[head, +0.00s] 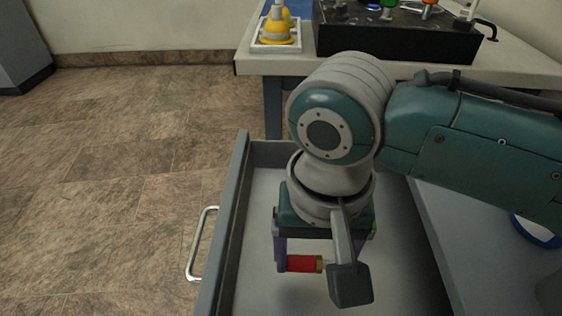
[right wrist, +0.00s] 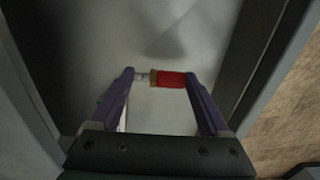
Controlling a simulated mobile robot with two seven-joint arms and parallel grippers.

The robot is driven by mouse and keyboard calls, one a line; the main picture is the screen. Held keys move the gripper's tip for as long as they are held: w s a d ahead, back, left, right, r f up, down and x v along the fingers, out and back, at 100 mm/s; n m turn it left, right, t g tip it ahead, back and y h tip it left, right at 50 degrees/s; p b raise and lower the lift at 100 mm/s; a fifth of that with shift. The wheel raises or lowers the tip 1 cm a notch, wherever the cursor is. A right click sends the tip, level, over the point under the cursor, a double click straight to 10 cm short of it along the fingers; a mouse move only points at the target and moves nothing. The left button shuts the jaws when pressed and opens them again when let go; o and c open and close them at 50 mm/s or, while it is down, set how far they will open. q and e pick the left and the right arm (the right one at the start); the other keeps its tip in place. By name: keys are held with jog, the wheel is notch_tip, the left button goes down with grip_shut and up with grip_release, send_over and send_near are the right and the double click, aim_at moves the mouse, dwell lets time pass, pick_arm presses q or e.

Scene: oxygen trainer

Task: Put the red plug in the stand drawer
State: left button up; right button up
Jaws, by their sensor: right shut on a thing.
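The red plug (head: 303,263) has a red body with a brass-coloured end. My right gripper (head: 303,262) is shut on it, with the plug lying across between the purple fingers. The right wrist view also shows the plug (right wrist: 171,79) between both fingertips of the gripper (right wrist: 164,78). The stand drawer (head: 245,295) is pulled open, and the gripper and plug are over its light floor, inside its walls as seen from above. The gap between plug and drawer floor is hard to judge. My right arm hides part of the drawer. My left gripper is not in view.
A metal handle (head: 201,244) is on the drawer's left front. Behind stands a table (head: 520,67) with a black panel box (head: 395,40) and a white tray (head: 257,47) holding yellow parts. A grey surface (head: 455,235) lies right of the drawer. Floor at left is clear.

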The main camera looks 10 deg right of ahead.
aim_at(313, 264)
jog(key=shift+f+b, duration=0.7)
jog(key=shift+f, duration=1.25)
jog(key=shift+f, duration=0.1)
jog(key=o, duration=1.2)
notch_tip(313, 264, up, 12)
jog(key=p, duration=0.5)
jog(key=s+a+n+t+y, duration=0.1)
jog(key=s+n+t+y, duration=0.15)
jog(key=s, duration=0.45)
jog(key=s+d+n, duration=0.1)
jog(key=d, duration=0.2)
jog(key=s+d+r+h, duration=0.1)
jog(key=s+d, duration=0.1)
jog(key=d, duration=0.2)
jog(key=s+d+n+t+h, duration=0.1)
jog(key=s+d, duration=0.1)
jog(key=d, duration=0.1)
jog(key=shift+d+r+n, duration=0.2)
jog(key=shift+r+n, duration=0.15)
jog(key=shift+r, duration=0.05)
